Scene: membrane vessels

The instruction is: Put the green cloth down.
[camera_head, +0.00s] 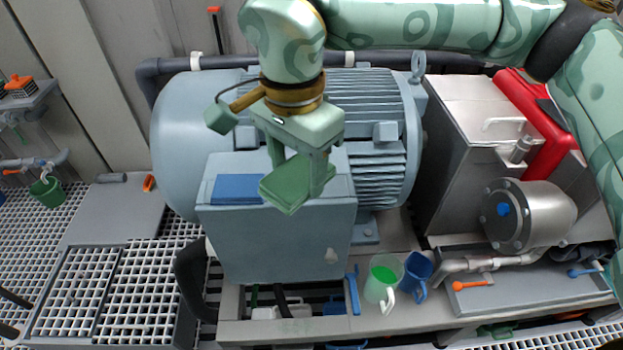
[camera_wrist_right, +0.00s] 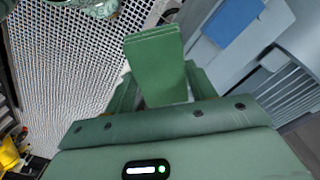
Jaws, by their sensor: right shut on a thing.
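The green cloth (camera_head: 285,196) is a folded flat pad. My right gripper (camera_head: 298,172) is shut on it, and the cloth juts out from between the fingers. In the head view it overlaps the top of the grey box on the motor's front; whether it touches cannot be told. In the right wrist view the green cloth (camera_wrist_right: 156,62) stands out beyond the fingers, with the grating floor behind it. A blue folded cloth (camera_head: 237,188) lies on the box top, left of the green one. My left gripper is not in view.
The grey box (camera_head: 275,245) stands before the big ribbed motor (camera_head: 185,135). A cup with green contents (camera_head: 382,279) and a blue mug (camera_head: 417,272) stand on the ledge at lower right. A steel tank (camera_head: 528,215) and red case (camera_head: 535,125) are farther right.

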